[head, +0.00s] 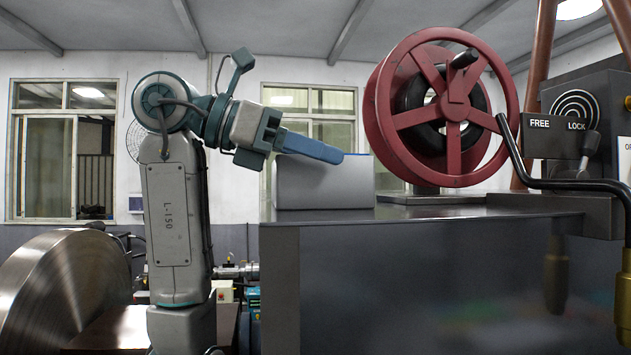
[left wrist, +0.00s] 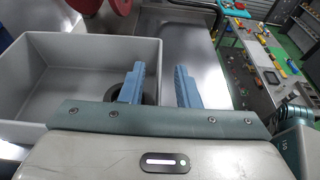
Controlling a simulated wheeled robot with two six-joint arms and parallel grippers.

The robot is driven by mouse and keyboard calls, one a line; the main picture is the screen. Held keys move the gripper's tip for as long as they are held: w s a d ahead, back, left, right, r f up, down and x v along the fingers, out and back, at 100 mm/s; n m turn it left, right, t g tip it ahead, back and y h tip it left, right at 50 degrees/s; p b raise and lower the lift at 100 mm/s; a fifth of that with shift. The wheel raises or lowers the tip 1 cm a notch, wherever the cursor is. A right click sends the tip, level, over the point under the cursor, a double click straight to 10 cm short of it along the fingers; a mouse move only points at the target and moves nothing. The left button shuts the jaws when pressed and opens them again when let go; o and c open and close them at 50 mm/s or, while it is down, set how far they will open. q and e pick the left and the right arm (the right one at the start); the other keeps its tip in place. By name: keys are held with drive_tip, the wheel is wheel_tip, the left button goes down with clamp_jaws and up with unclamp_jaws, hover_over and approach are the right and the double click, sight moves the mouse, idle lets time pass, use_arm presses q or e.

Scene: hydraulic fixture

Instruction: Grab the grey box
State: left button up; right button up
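The grey box (head: 322,185) stands on the flat top of the dark metal cabinet, near its left end. In the left wrist view the grey box (left wrist: 85,50) is open-topped, with a dark round item (left wrist: 150,92) partly showing between the fingers. My left gripper (head: 338,155) reaches in from the left, its blue fingers at the height of the box's upper edge. In the left wrist view my left gripper (left wrist: 159,74) is open, one finger over the box's inside and the other beyond its right wall. Contact with the wall cannot be told. My right gripper is not in view.
A red handwheel (head: 440,108) stands behind and right of the box. The cabinet top (head: 450,212) is mostly bare. A FREE/LOCK panel (head: 555,135) with a bent black lever (head: 520,165) is at the right. A large metal disc (head: 60,290) is at the lower left.

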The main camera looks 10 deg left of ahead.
use_arm(q)
drive_tip(key=shift+c, duration=0.2)
clamp_jaws()
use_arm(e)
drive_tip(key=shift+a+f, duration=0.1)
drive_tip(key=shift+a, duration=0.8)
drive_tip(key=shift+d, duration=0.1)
